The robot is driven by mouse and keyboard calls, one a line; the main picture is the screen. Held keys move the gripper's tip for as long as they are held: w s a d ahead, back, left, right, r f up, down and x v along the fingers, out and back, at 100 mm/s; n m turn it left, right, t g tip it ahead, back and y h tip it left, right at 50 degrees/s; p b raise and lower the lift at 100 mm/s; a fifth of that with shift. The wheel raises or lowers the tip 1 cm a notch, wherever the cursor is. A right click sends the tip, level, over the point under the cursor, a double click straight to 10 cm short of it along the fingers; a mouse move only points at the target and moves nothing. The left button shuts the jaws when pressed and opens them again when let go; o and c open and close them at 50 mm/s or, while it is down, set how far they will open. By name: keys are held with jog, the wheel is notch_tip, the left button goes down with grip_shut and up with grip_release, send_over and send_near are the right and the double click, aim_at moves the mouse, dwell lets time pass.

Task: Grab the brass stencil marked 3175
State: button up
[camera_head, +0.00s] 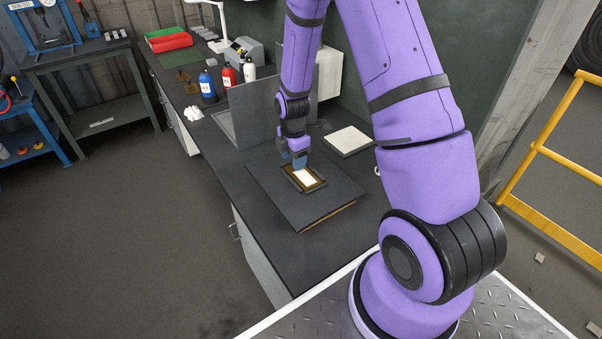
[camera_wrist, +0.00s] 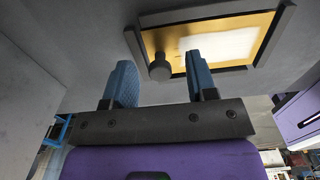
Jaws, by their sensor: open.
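A brass-coloured plate (camera_head: 316,183) with a bright white middle sits in a dark frame on a dark flat board (camera_head: 270,178) on the bench. It also shows in the wrist view as a brass plate (camera_wrist: 257,52) with a round grey knob (camera_wrist: 160,69) at one corner of its frame. I cannot read 3175 or any other mark on it. My gripper (camera_head: 299,161) points down just above the far edge of the frame. In the wrist view my gripper (camera_wrist: 158,66) has its two blue fingers apart, with nothing seen held between them.
A grey upright panel (camera_head: 255,108) stands behind the board. A pale square tile (camera_head: 348,140) lies to the right. Blue (camera_head: 207,86), red (camera_head: 228,76) and white (camera_head: 249,70) bottles stand farther back, near small brownish pieces (camera_head: 186,78). The bench front left is clear.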

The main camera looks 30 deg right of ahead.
jog(key=shift+f, duration=0.3)
jog(key=shift+c, duration=0.2)
grip_shut()
jog(key=shift+r, duration=0.1)
